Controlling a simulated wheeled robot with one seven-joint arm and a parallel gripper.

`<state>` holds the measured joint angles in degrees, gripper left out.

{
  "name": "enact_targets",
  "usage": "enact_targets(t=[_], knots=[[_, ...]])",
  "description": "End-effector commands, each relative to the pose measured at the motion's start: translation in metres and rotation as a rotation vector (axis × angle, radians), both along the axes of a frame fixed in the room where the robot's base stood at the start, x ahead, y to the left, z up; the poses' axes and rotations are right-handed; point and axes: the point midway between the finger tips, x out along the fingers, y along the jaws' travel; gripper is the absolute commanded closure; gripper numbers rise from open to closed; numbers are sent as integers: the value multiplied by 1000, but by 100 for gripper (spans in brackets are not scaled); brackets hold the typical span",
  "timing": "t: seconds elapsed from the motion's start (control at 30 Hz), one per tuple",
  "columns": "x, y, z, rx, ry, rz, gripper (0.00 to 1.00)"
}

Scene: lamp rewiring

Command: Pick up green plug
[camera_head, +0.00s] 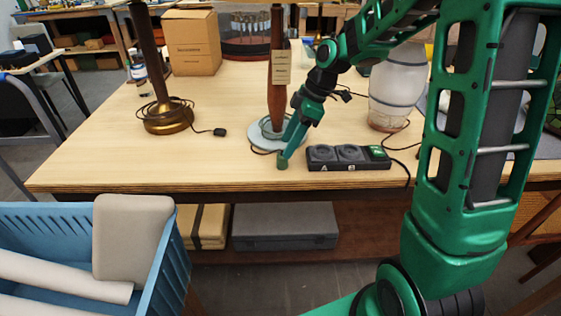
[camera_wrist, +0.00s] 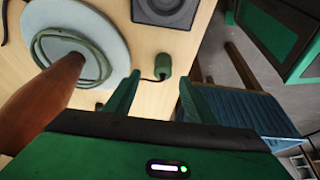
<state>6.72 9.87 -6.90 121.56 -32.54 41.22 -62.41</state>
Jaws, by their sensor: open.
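The green plug (camera_wrist: 163,66) stands on the wooden table near its front edge, with a short cord beside it; it also shows in the head view (camera_head: 283,163). My gripper (camera_wrist: 157,92) is open, its two green fingers on either side of the plug's line. The plug appears between and just beyond the fingertips, and I cannot tell whether they touch it. In the head view my gripper (camera_head: 289,153) reaches down right at the plug, partly covering it. A red-brown wooden lamp (camera_head: 277,80) with a tag stands behind, a green cord coiled on its pale round base (camera_wrist: 60,25).
A black socket strip (camera_head: 347,165) lies just right of the plug. A brass-based lamp (camera_head: 167,118) with a dark plug (camera_head: 219,132) stands left. A white glass lamp (camera_head: 397,90) stands back right. A blue crate (camera_head: 172,262) sits below the table's front left.

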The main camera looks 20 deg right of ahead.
Motion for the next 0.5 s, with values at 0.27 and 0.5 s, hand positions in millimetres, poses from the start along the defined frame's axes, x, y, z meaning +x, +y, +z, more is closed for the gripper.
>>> enact_targets(t=[0.27,0.5], knots=[[-1,6,-21,-1,3,-1,50],[1,15,-51,-1,2,-1,50]])
